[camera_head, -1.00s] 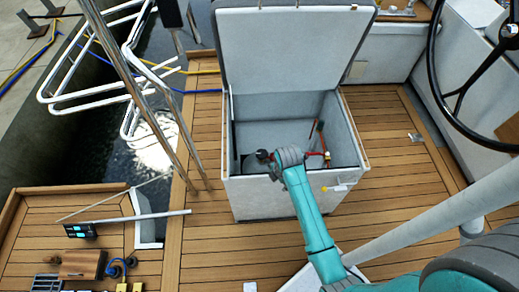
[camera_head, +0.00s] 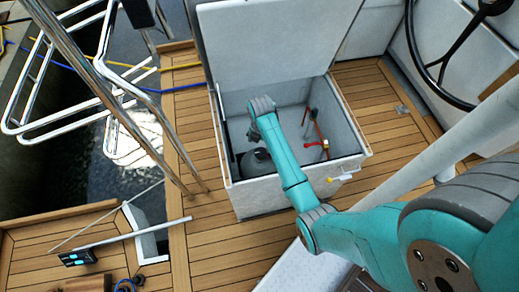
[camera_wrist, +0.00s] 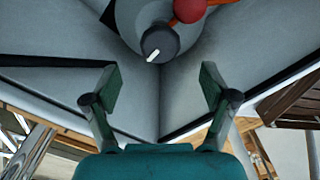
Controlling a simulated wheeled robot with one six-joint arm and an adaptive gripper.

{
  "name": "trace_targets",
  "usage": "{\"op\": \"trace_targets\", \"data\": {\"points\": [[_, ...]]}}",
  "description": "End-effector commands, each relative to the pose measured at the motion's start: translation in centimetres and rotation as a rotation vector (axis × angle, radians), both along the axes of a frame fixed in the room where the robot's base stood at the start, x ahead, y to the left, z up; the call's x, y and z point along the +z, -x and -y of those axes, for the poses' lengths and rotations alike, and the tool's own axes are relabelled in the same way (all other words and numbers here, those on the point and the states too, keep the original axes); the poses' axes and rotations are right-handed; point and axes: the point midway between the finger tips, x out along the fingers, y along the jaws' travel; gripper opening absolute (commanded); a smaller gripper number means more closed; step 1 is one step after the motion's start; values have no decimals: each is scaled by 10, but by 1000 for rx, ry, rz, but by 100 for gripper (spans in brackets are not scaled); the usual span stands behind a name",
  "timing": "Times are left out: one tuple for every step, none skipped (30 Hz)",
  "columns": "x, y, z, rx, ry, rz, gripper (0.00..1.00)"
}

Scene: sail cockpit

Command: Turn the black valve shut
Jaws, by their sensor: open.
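The black valve (camera_wrist: 159,42) is a dark round knob with a white mark, at the top middle of the wrist view. A red round part (camera_wrist: 188,9) sits beside it on an orange-red fitting. My gripper (camera_wrist: 158,78) is open and empty; its two fingers are spread either side of the knob's line, apart from it. My arm hides the valve and fingers there.
The locker's raised lid (camera_head: 265,45) stands behind my arm. A red hose (camera_head: 314,122) runs up the inner right wall. A small white-and-yellow handle (camera_head: 344,178) sticks out from the front. A black steering wheel (camera_head: 437,68) is at the right. Wooden deck surrounds the locker.

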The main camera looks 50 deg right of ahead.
Motion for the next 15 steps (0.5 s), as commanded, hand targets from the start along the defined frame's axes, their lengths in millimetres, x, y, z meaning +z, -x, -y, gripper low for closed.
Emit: {"op": "trace_targets", "data": {"points": [[-10, 1, -1, 0, -1, -3, 84], [-15, 1, 0, 0, -2, -2, 84], [-22, 1, 0, 0, -1, -3, 84], [-27, 0, 0, 0, -1, -2, 84], [-32, 1, 0, 0, -1, -3, 84], [-37, 1, 0, 0, -1, -2, 84], [-41, 1, 0, 0, -1, -2, 84], [-45, 1, 0, 0, -1, -2, 84], [-49, 0, 0, 0, -1, -1, 84], [-52, 0, 0, 0, -1, -1, 84], [-54, 0, 0, 0, -1, -1, 84], [-57, 0, 0, 0, -1, -1, 84], [-58, 0, 0, 0, 0, 0, 84], [-59, 0, 0, 0, 0, 0, 84], [-61, 0, 0, 0, 0, 0, 84]]}}
